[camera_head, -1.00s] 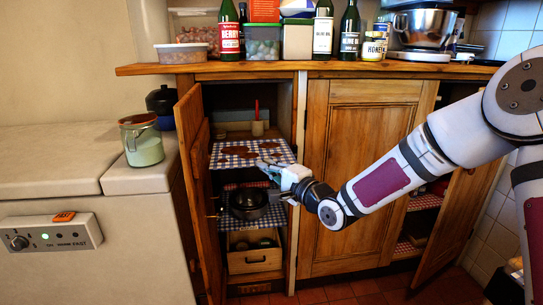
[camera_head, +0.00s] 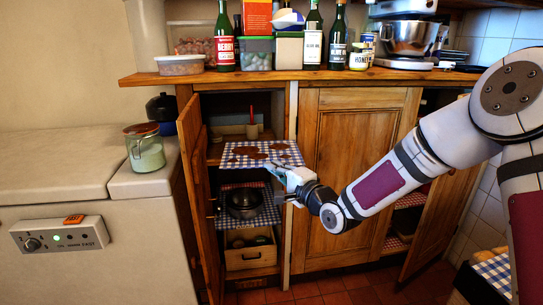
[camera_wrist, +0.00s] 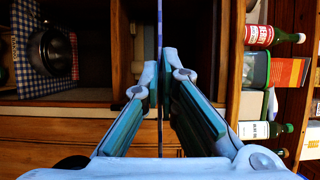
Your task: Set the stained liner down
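The stained liner (camera_head: 240,158) is a blue-and-white checked sheet with brown blotches. In the head view it lies flat, level with the upper shelf in the open left cupboard, with its right part jutting out past the frame. My gripper (camera_head: 272,170) is at its front edge, in front of the cupboard. In the wrist view the liner (camera_wrist: 160,25) is edge-on, a thin line running between my fingertips (camera_wrist: 161,68), which are closed on it. Whether its underside touches the shelf (camera_head: 214,152) cannot be told.
A dark pot (camera_head: 244,203) stands on another checked liner on the shelf below, above a wooden drawer (camera_head: 250,257). A pale cup (camera_head: 252,131) with a red stick is behind the stained liner. The left door (camera_head: 196,200) stands open. A bin (camera_head: 480,285) holding checked cloth is lower right.

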